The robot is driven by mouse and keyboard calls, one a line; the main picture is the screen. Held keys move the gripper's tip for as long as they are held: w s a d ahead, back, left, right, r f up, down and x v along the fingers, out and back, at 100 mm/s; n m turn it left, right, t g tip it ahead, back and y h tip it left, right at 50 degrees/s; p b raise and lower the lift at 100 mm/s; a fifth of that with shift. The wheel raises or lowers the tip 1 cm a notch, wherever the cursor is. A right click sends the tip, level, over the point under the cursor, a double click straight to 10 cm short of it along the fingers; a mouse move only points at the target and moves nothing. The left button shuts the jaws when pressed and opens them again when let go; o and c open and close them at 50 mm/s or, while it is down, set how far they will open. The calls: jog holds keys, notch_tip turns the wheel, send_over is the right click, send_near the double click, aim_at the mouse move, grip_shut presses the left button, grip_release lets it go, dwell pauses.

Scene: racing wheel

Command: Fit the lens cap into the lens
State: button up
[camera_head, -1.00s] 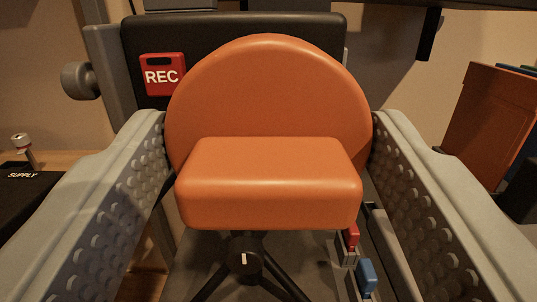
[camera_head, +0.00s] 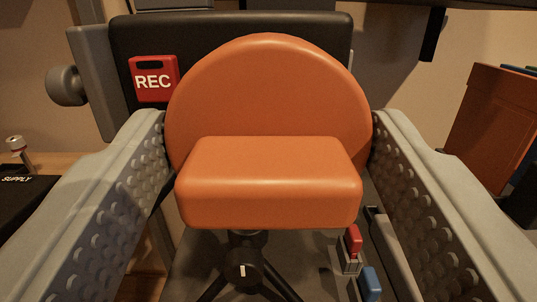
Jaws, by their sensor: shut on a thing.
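An orange lens cap (camera_head: 268,100), a round disc with a thick block-shaped handle, fills the middle of the view. My gripper (camera_head: 268,185) is shut on its handle, with one grey studded finger on each side. The disc faces away from me and hides much of what lies beyond it. I cannot make out the lens; it may be hidden behind the cap.
A black panel with a red REC tag (camera_head: 153,79) stands behind the cap, with a grey knob (camera_head: 68,86) at its left. Below are a black round hub with legs (camera_head: 242,268), a red switch (camera_head: 352,241) and a blue switch (camera_head: 370,283). An orange bin (camera_head: 490,115) stands at right.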

jog(key=shift+w, duration=0.8)
jog(key=o, duration=1)
jog(key=shift+o, duration=0.2)
jog(key=s+f, duration=0.2)
jog(key=s, duration=1.5)
jog(key=shift+f, duration=0.3)
jog(key=shift+s, duration=0.15)
